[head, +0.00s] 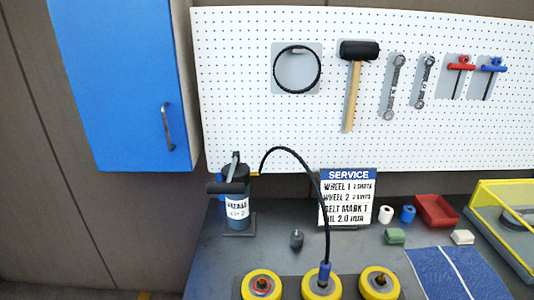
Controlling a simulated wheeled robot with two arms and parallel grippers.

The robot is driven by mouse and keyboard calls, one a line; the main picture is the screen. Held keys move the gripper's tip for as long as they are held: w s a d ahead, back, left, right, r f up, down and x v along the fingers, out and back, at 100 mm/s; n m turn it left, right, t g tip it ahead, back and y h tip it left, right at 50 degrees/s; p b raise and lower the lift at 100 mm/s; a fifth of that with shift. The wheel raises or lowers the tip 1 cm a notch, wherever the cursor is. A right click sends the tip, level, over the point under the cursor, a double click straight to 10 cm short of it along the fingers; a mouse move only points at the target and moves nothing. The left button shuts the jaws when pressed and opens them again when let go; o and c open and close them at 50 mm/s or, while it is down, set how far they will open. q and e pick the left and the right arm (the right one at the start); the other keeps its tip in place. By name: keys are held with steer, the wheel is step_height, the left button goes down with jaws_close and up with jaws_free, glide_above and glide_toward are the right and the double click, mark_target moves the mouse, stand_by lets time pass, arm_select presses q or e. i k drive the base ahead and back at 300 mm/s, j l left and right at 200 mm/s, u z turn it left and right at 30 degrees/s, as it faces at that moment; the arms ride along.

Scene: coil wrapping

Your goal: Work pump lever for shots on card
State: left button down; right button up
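The grease pump (237,213), a dark canister with a white label, stands upright on the bench at left. Its lever (226,188) has a black grip pointing left and a grey link on top. A black hose (307,168) arcs from the pump to a blue coupler (323,271) over the middle yellow wheel (321,288). I cannot tell whether the coupler is seated. Yellow wheels stand at left (249,287) and right (391,289). The service card (347,198) lists wheel 1 and wheel 2 shots; its numbers are hard to read. Neither gripper is in view.
A dark fitting (297,239), white (386,215) and blue (407,214) cylinders, a red tray (436,211) and a blue mat (455,275) are on the bench. A yellow-framed guard (506,222) stands right. A blue cabinet (120,85) hangs upper left. Tools hang on the pegboard (230,80).

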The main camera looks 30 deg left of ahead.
mark_target(228, 188)
steer(key=u, duration=1.15)
